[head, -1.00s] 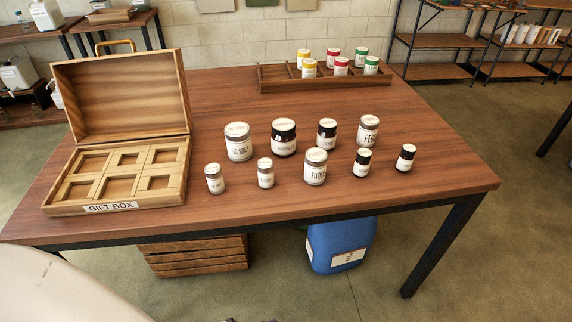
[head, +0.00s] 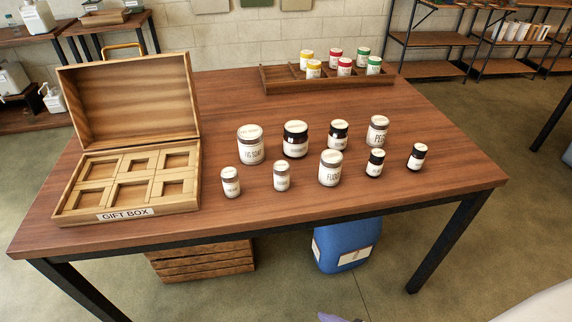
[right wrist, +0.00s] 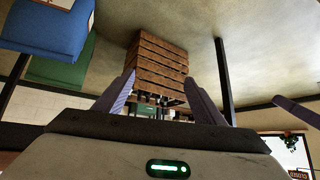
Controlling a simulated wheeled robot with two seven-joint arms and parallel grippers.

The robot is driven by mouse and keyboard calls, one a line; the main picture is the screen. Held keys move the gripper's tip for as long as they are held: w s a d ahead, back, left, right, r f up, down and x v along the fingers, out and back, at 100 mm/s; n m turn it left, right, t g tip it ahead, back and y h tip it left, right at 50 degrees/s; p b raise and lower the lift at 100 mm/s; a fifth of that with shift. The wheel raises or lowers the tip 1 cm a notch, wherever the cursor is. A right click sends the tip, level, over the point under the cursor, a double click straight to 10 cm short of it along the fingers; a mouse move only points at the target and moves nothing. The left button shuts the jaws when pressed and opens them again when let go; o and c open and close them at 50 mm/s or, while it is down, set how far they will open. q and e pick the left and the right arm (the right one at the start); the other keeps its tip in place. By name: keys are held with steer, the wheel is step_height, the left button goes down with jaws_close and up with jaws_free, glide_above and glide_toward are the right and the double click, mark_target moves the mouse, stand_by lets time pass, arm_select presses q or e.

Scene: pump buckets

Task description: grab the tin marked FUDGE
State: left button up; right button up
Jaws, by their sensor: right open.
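The FUDGE tin (head: 330,168) is a white-labelled jar with a pale lid. It stands upright in the front row on the brown table (head: 420,150), among several other jars, and nothing touches it. In the right wrist view my right gripper (right wrist: 172,85) is open and empty, with its two purple fingers spread. That view shows the floor and a crate, not the tin, so the gripper is away from it. A bit of purple, likely a fingertip, shows at the bottom edge of the head view. My left gripper is not in view.
A gift box (head: 130,205) with an open lid stands at the left. A wooden rack (head: 325,80) with coloured tins is at the back. Beneath the table are a slatted crate (head: 200,262) and a blue container (head: 345,245). The table's right side is clear.

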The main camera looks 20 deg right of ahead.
steer(key=w+d+r+n+h+p, duration=0.1)
steer(key=w+d+r+n+p, duration=0.15)
steer(key=w+r+n, duration=0.35)
steer(key=n+t+h+p, duration=0.3)
steer(key=n+h, duration=0.5)
steer(key=n, duration=1.2)
glide_toward(332, 167)
steer(key=w+d+f+g+p, duration=0.1)
steer(key=w, duration=0.2)
steer(key=shift+n+h, duration=0.3)
steer(key=x, duration=0.4)
steer(key=shift+w+d+f, duration=0.15)
steer(key=shift+d, duration=0.1)
steer(key=shift+a+f+x, duration=0.1)
steer(key=shift+f+x, duration=0.05)
steer(key=shift+x, duration=1.25)
steer(key=shift+a+f+x, duration=0.1)
steer(key=shift+a+x, duration=0.05)
steer(key=shift+x, duration=1.25)
steer(key=c, duration=1.2)
